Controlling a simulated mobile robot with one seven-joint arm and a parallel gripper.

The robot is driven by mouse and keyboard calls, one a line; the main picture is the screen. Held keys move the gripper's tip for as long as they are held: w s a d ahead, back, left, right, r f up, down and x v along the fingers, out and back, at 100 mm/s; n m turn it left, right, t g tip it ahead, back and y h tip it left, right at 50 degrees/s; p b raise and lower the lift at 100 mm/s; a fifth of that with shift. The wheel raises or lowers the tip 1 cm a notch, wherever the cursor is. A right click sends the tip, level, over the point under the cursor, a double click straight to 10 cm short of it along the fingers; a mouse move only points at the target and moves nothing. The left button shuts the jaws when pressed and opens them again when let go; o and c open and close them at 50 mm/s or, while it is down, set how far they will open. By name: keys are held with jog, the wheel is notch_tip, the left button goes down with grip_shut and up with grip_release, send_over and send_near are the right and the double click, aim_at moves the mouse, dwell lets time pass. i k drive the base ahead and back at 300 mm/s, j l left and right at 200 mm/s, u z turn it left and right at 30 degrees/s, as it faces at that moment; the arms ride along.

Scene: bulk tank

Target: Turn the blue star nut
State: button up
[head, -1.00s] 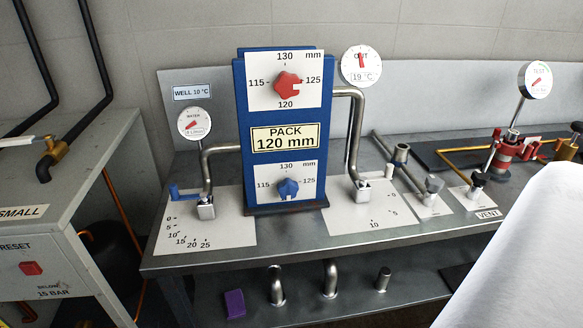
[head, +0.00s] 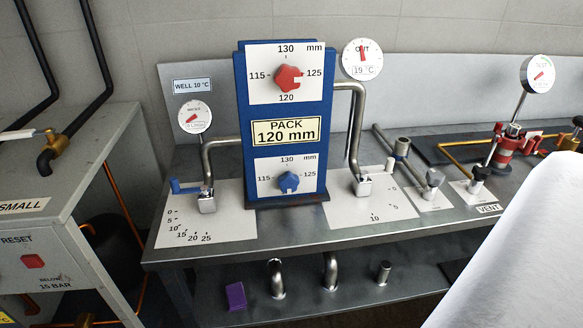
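The blue star nut (head: 288,182) is on the lower white dial plate (head: 268,165) of the blue pack (head: 240,130). Its dial is marked 115, 130 and 125. A notch shows at the nut's lower edge. A similar red star nut (head: 288,77) is on the upper dial plate, with its notch facing right. A yellow label (head: 286,131) between them reads PACK 120 mm. My gripper is not in view, and nothing touches the blue nut.
The pack stands on a grey metal bench (head: 300,237). Bent pipes (head: 222,142) flank it, with a blue-handled valve (head: 188,187) at left and a cold-looking elbow pipe (head: 357,115) at right. A grey cabinet (head: 60,215) stands at left. A white surface covers the lower right. Space before the pack looks clear.

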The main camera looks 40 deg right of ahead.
aim_at(289, 182)
jog(key=z, duration=0.4)
jog(key=k+z, duration=0.15)
jog(key=z, duration=0.65)
jog(key=k+z, duration=0.15)
jog(key=z, duration=0.25)
